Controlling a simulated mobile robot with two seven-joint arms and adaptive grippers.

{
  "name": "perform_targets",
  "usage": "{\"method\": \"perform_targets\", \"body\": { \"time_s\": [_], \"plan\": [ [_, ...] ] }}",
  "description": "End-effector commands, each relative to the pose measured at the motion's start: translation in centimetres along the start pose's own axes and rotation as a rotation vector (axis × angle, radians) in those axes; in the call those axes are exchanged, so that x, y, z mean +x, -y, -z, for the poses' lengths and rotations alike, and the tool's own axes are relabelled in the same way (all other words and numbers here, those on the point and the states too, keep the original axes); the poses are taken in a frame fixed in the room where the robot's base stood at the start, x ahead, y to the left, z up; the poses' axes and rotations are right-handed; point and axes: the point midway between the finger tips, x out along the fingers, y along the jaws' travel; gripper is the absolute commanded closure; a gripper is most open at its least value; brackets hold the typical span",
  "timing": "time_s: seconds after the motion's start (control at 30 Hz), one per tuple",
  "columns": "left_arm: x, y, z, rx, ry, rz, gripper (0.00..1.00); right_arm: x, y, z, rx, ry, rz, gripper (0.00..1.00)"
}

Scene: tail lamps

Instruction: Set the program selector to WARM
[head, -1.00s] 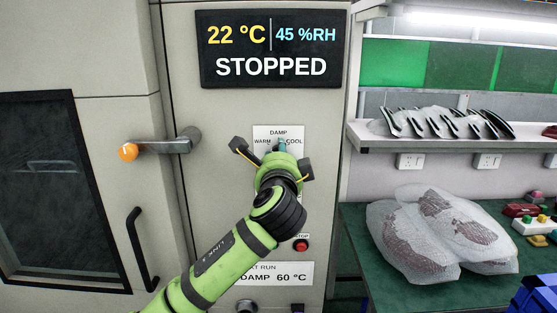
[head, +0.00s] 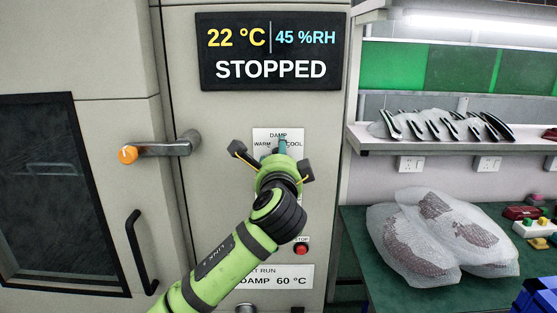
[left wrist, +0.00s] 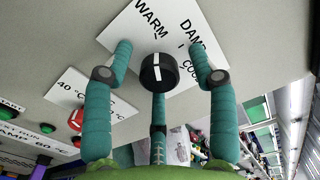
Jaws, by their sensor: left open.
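The program selector is a round black knob (left wrist: 158,72) with a white pointer line, seen in the left wrist view on a white label plate (left wrist: 135,35) marked WARM, DAMP and COOL. I cannot tell surely which word the pointer faces. In the head view the plate (head: 264,137) shows above my gripper, which hides the knob. My left gripper (head: 279,152) is open in front of the plate. In the left wrist view its teal fingers (left wrist: 160,62) stand to either side of the knob and below it, with visible gaps at the sides.
A display (head: 270,50) reads 22 °C, 45 %RH, STOPPED. A red stop button (head: 301,250) sits below the selector. A door handle with an orange end (head: 128,154) juts out at left. Wrapped lamps (head: 440,240) lie on the green bench at right.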

Motion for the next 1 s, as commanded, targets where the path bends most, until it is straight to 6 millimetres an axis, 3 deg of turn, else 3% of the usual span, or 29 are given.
{"method": "perform_targets", "body": {
  "time_s": [0.23, 0.7, 1.0],
  "plan": [
    [-2.1, 0.0, 0.1, 0.001, -0.002, 0.002, 0.42, 0.0, 0.0, 0.0, 0.0, 0.0, 0.0, 1.0],
    [-10.7, 0.0, 0.1, -0.001, -0.002, 0.0, 0.42, 0.0, 0.1, 0.0, 0.0, 0.0, 0.001, 1.0],
    [-12.0, 0.0, 0.0, 0.0, 0.0, 0.0, 0.42, 0.0, 0.1, 0.0, 0.0, 0.0, 0.001, 1.0]
  ]
}}
